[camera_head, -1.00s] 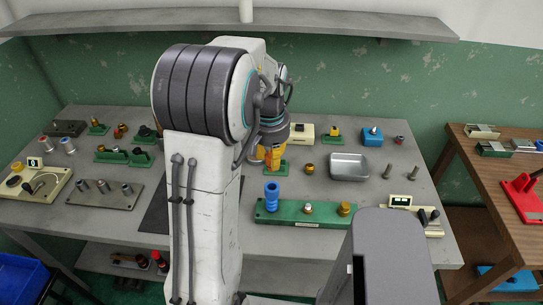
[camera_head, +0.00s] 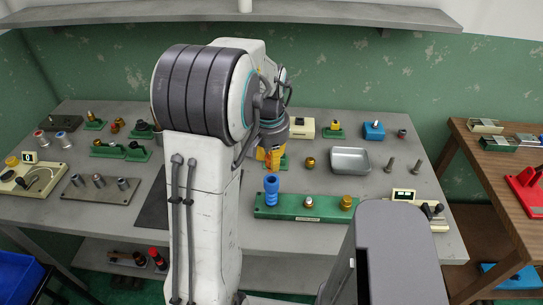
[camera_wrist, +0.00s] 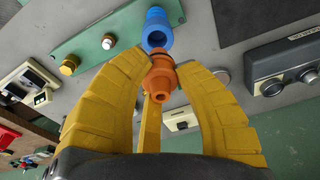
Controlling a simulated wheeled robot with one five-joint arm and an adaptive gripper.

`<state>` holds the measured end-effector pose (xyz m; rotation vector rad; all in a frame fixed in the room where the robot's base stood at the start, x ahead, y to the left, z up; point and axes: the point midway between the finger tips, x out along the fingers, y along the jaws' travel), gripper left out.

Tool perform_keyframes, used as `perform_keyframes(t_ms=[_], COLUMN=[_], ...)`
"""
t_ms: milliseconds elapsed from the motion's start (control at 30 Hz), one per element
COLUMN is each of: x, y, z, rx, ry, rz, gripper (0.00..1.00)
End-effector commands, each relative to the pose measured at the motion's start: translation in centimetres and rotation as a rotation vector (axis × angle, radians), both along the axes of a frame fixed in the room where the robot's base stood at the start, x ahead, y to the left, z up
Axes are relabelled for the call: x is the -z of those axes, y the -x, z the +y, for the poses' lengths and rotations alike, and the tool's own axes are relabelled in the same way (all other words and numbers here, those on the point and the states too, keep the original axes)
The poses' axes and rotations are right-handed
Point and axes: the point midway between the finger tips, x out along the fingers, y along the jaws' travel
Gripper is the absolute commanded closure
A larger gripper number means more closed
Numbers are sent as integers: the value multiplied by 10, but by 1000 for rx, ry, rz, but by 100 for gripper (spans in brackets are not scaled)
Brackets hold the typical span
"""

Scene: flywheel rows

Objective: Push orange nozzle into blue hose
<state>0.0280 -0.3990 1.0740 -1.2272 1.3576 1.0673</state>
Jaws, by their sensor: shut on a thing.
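My gripper (camera_wrist: 160,82) is shut on the orange nozzle (camera_wrist: 160,80), its yellow fingers on either side of it. A dark ring shows near the nozzle's far end. The blue hose (camera_wrist: 156,30) lies right beyond that end, roughly in line with it; I cannot tell whether they touch or the tip is inside. In the head view, the blue hose (camera_head: 271,188) stands upright at the left end of a green plate (camera_head: 325,210). My gripper (camera_head: 273,155) is just above and behind it there, partly hidden by my arm.
The green plate also carries a silver fitting (camera_head: 308,202) and a brass fitting (camera_head: 346,202). A metal tray (camera_head: 349,160) and a brass piece (camera_head: 310,162) lie behind. A control box (camera_head: 410,200) stands at right. Several fixtures fill the table's left side.

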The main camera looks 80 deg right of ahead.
Motion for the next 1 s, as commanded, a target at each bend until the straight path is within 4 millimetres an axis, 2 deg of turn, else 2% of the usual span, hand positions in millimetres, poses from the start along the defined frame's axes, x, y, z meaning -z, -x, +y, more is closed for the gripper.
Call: perform_keyframes(t_ms=[100, 300, 1000], x=[13, 21, 22], y=[0, 0, 0], z=[0, 0, 0], rx=[0, 0, 0], ry=[0, 0, 0], rz=[0, 0, 0], gripper=[98, 98, 98])
